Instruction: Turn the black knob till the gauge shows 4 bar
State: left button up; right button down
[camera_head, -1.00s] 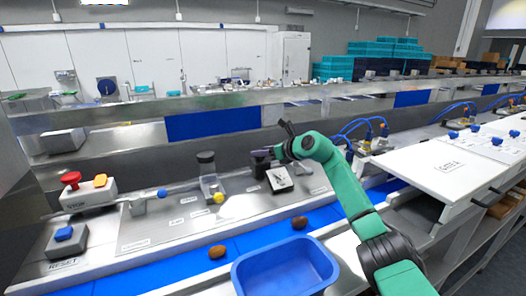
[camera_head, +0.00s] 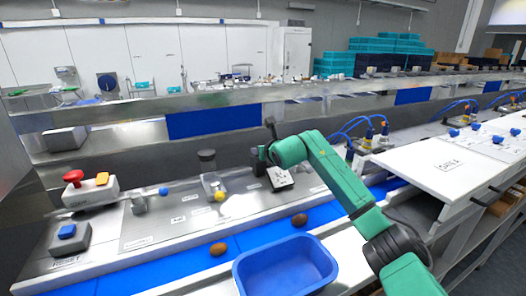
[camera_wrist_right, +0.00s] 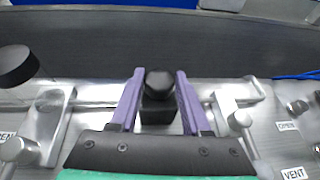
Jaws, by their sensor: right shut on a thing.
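The black knob (camera_wrist_right: 158,84) sits between the two purple fingers of my right gripper (camera_wrist_right: 160,76) in the right wrist view. The gripper is shut on it. In the head view my right gripper (camera_head: 258,166) is at the back of the grey panel, and I cannot make out the knob apart from it. A small tilted white plate with dark marks (camera_head: 280,178) stands just right of the gripper; it may be the gauge, but its reading is too small to tell. My left gripper is not in view.
A clear container with a dark top (camera_head: 208,165) and a yellow ball (camera_head: 220,196) stand left of the gripper. A red stop button (camera_head: 73,176) and blue reset button (camera_head: 67,231) are at far left. A blue tub (camera_head: 285,265) and brown dates (camera_head: 218,249) are in front.

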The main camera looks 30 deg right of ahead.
jog(key=m+h+b, duration=0.1)
jog(key=b, duration=0.1)
jog(key=m+g+h+b, duration=0.1)
jog(key=h+b, duration=0.1)
jog(key=m+h+b, duration=0.1)
jog(key=m+b, duration=0.1)
jog(key=b, duration=0.1)
jog(key=shift+w+a+f+g+h, duration=0.1)
jog(key=shift+a+f+g+h, duration=0.15)
jog(key=shift+g+h, duration=0.05)
jog(key=shift+a+r+m+g+h+b, duration=0.1)
jog(key=shift+r+m+g+h+b, duration=0.05)
jog(key=shift+m+g+h+b, duration=0.75)
jog(key=shift+c, duration=1.8)
grip_release()
jog(key=shift+w, duration=0.1)
